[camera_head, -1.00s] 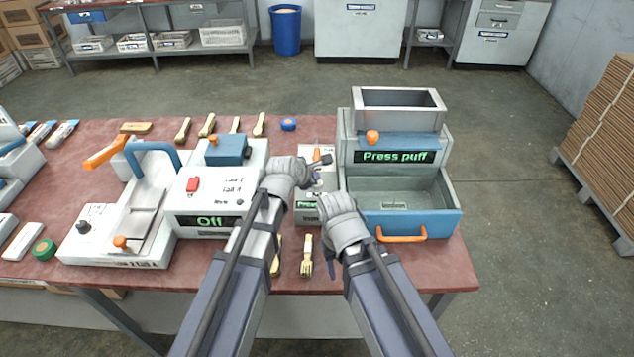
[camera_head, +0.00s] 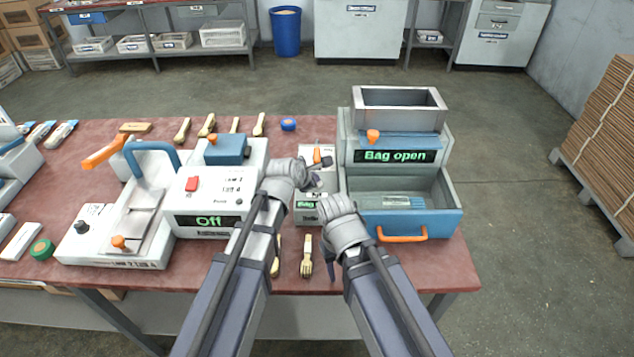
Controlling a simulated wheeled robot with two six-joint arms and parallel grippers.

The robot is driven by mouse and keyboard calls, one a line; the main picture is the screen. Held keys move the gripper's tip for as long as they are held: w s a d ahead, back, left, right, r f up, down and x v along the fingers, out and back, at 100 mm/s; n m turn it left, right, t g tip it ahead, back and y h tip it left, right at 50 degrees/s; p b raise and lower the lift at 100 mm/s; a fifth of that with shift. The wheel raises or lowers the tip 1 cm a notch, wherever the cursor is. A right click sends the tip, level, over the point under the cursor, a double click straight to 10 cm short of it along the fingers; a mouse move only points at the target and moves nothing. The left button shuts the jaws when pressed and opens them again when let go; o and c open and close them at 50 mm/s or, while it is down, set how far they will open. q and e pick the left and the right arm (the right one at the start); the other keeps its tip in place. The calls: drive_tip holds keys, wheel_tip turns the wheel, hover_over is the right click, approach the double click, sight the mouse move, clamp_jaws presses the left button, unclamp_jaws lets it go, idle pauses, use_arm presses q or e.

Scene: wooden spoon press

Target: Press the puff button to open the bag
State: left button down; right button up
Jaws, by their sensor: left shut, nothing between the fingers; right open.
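The machine on the right (camera_head: 350,155) has a dark display (camera_head: 394,156) that reads "Bag open" in green. A small grey station (camera_head: 309,217) stands left of it, with a green display partly hidden by my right gripper. An orange-topped part (camera_head: 317,153) stands at its back. My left gripper (camera_head: 322,163) is shut and empty over the back of this station. My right gripper (camera_head: 322,199) is open and empty at its front right. The puff button cannot be made out clearly; my grippers cover much of the station.
The blue-fronted bin (camera_head: 440,222) with an orange handle (camera_head: 402,234) holds a flat bluish piece (camera_head: 402,202). A white machine (camera_head: 208,195) reading "Off" stands close on the left. Wooden forks (camera_head: 307,258) lie at the front edge. Wooden utensils (camera_head: 208,125) lie at the back.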

drive_tip(key=shift+r, duration=0.1)
idle(0.3)
use_arm(q)
drive_tip(key=shift+r+p, duration=0.9)
drive_tip(key=shift+p, duration=0.05)
use_arm(e)
drive_tip(key=shift+r, duration=0.8)
use_arm(q)
wheel_tip(320, 180, up, 5)
drive_tip(key=p, duration=0.5)
use_arm(e)
wheel_tip(320, 180, up, 5)
drive_tip(key=shift+r, duration=0.1)
